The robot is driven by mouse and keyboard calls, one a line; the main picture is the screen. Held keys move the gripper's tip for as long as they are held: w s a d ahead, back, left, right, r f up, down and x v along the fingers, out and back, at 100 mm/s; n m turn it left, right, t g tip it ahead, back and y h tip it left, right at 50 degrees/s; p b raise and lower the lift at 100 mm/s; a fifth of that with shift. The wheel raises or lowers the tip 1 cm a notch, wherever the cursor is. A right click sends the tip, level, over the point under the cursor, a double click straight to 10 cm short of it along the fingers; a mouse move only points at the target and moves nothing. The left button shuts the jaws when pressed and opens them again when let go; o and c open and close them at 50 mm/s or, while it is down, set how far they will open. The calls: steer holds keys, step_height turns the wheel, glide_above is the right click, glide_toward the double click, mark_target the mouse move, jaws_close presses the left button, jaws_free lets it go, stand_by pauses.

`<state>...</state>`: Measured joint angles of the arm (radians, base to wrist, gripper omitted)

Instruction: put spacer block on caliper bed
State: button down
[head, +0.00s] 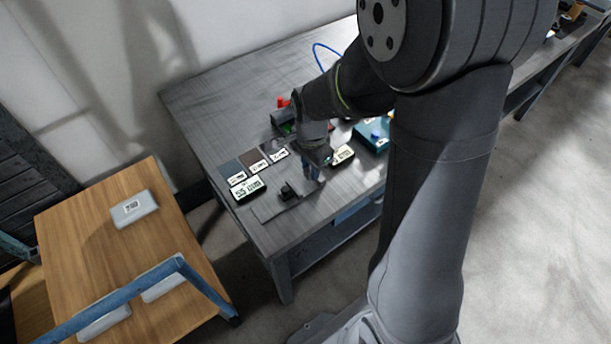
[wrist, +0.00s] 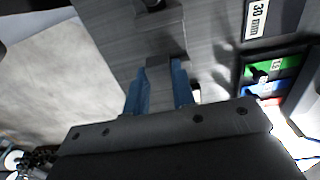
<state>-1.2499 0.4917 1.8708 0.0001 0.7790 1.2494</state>
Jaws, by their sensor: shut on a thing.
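The spacer block (wrist: 158,74) is a grey block between the two blue fingers of my gripper (wrist: 160,92) in the wrist view. My gripper is shut on it; the fingers hide its sides. In the head view my gripper (head: 313,172) points down over the front part of the grey bench, and the block cannot be made out there. The caliper bed (head: 268,211) looks like a flat grey strip with a dark jaw piece (head: 289,192) on it, just left of my gripper. The jaw piece also shows at the top of the wrist view (wrist: 152,5). I cannot tell whether the block touches the bed.
Several small pads with white labels, one brown (head: 252,160), lie left on the bench (head: 205,105). A large label plate (head: 248,188) lies before them. Another plate (head: 343,155) and a teal box (head: 371,138) are right of my gripper. A wooden table (head: 85,215) stands left.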

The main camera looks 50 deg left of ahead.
mark_target(306, 185)
steer(key=shift+s+a+f, duration=0.4)
steer(key=shift+a+f, duration=0.05)
steer(key=shift+a, duration=0.05)
steer(key=shift+f, duration=1.95)
steer(key=shift+f, duration=0.1)
steer(key=c, duration=1.2)
jaws_free()
step_height(306, 185, up, 12)
steer(key=shift+r, duration=0.15)
